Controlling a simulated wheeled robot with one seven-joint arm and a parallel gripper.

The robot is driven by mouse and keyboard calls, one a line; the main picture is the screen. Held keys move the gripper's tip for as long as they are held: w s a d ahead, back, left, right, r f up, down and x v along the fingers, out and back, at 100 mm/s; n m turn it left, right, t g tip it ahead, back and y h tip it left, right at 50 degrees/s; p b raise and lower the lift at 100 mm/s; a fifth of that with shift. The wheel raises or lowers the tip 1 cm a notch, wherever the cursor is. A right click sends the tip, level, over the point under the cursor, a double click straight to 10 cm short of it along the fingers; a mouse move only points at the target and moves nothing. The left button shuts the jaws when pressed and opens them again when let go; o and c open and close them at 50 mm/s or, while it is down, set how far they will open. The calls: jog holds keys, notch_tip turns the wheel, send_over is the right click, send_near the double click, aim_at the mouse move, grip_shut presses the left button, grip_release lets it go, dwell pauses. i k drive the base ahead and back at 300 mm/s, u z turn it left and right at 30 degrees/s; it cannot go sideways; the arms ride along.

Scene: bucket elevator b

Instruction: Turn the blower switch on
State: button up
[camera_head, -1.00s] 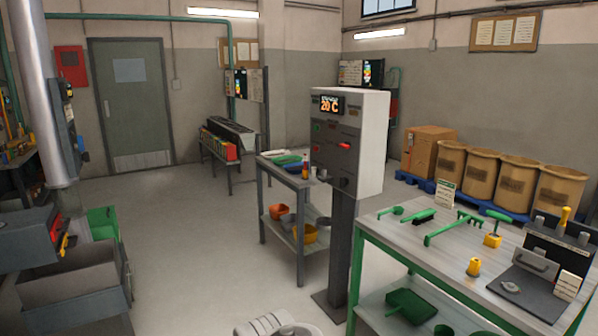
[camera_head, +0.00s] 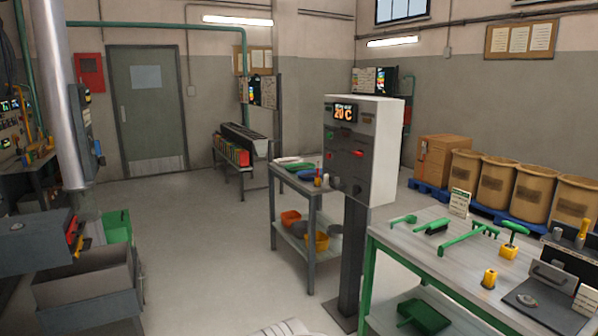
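A grey and white control box (camera_head: 366,145) stands on a dark post in the middle of the head view. Its front panel has a display (camera_head: 345,112) reading about 20 °C, a red switch or lever (camera_head: 357,153) at mid-height, and several small buttons and a dark knob. Which of these is the blower switch I cannot tell, as the labels are too small to read. A light rounded part (camera_head: 286,328) at the bottom edge seems to be part of my own arm. My gripper's fingers are not visible.
A green-legged table (camera_head: 415,236) with green tools stands right of the post. A grey table (camera_head: 310,187) with bins below stands behind it, to the left. A dark machine with a grey bin (camera_head: 85,280) is at the left. The floor (camera_head: 215,265) between is open.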

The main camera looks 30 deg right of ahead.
aim_at(101, 161)
jog(key=i, duration=1.7)
jog(key=u, duration=0.35)
jog(key=i, duration=0.8)
jog(key=z, duration=0.95)
jog(key=i, duration=2.85)
jog(key=u, duration=3.55)
